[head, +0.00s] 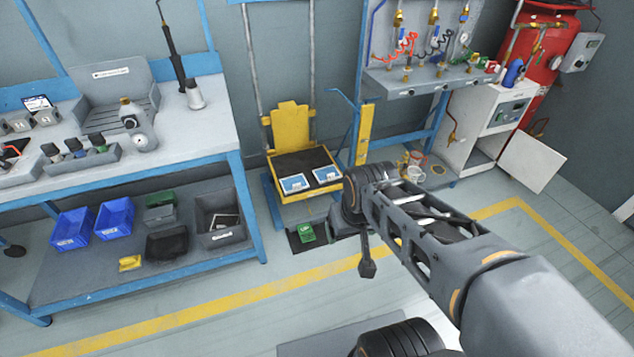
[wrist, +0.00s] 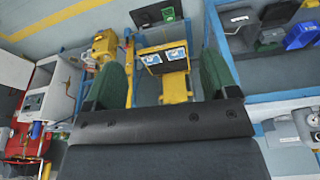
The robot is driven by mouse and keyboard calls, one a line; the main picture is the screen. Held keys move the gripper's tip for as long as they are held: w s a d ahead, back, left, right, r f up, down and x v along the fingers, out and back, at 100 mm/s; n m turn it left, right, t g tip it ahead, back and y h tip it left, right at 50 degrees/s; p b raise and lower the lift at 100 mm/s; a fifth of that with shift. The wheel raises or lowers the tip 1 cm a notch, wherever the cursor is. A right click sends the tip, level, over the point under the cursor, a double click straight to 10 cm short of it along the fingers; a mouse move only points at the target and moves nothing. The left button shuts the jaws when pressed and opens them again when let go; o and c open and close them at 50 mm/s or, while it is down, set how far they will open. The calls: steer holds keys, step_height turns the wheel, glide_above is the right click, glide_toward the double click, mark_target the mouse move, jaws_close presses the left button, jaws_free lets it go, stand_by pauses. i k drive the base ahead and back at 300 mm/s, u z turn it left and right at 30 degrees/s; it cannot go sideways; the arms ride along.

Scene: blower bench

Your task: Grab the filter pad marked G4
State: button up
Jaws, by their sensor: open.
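Two flat, square filter pads, white with blue, lie side by side on the dark bed of the yellow lift cart (head: 290,116). In the head view they are the left pad (head: 294,184) and the right pad (head: 326,175). In the wrist view one pad (wrist: 152,59) and the other pad (wrist: 176,54) show beyond my fingers. Their markings are too small to read, so I cannot tell which is G4. My gripper (wrist: 162,64) is open and empty, its green-padded fingers wide apart. The pads appear in the gap between them, apart from my gripper.
The blue-framed workbench (head: 190,117) is at left, with blue bins (head: 114,217) and grey bins on its lower shelf. A green object (head: 307,232) is on the floor before the cart. A gas panel bench (head: 415,84) and red tank (head: 538,50) stand at right. Floor in front is largely clear.

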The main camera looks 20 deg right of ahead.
mark_target(294, 181)
steer(key=u, duration=0.7)
steer(key=i, duration=1.4)
steer(key=z, duration=0.75)
